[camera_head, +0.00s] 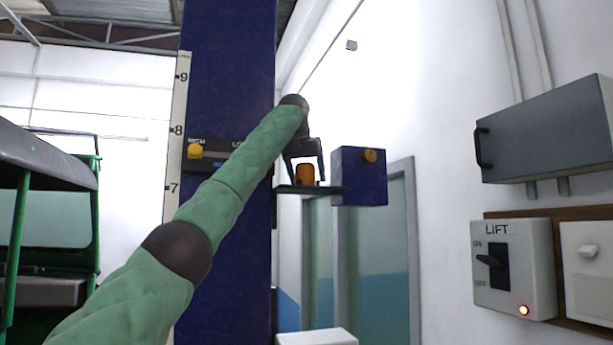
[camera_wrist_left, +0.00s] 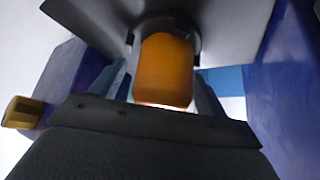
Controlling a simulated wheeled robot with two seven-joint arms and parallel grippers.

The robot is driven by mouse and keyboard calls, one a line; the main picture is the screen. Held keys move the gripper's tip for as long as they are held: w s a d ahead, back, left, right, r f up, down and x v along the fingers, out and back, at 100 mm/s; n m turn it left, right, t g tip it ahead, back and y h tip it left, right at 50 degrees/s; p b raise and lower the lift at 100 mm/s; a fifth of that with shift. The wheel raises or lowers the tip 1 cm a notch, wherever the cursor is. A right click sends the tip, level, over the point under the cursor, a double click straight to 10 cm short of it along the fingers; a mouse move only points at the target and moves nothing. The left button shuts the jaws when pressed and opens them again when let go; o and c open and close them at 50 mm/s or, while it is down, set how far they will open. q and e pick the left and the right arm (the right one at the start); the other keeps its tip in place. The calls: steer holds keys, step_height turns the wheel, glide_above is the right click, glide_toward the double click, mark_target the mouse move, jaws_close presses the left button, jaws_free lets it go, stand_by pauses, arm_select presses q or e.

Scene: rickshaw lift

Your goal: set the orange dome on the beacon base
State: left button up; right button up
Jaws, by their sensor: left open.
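The orange dome (camera_head: 305,173) stands upright at the small dark shelf (camera_head: 334,190) beside the blue column. In the left wrist view the dome (camera_wrist_left: 165,72) shows large, with a dark notched ring, the beacon base (camera_wrist_left: 193,28), around its far end. The dome appears to sit in this ring; the exact contact is hidden. My left gripper (camera_head: 305,177) is open, its fingers on either side of the dome with no clear grip on it. My right gripper is not in view.
A blue box (camera_head: 359,178) with a yellow-orange knob adjoins the shelf's right end. The tall blue column (camera_head: 228,60) stands close on the left. A lift switch box (camera_head: 513,265) and a grey cabinet (camera_head: 545,130) hang on the right wall. A green rickshaw (camera_head: 50,200) is at far left.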

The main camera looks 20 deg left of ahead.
arm_select(q)
steer(key=shift+s+r, duration=0.1)
steer(key=shift+s, duration=0.05)
steer(key=shift+s+r+b, duration=0.1)
steer(key=shift+r+b, duration=0.2)
steer(key=shift+s+r, duration=0.1)
steer(key=shift+r, duration=0.2)
steer(key=b+v, duration=0.1)
steer(key=v, duration=0.9)
steer(key=shift+s+r, duration=0.2)
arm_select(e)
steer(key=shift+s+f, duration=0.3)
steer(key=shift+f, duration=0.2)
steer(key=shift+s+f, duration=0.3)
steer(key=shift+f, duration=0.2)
arm_select(q)
steer(key=shift+w+f, duration=0.1)
steer(key=shift+w, duration=0.05)
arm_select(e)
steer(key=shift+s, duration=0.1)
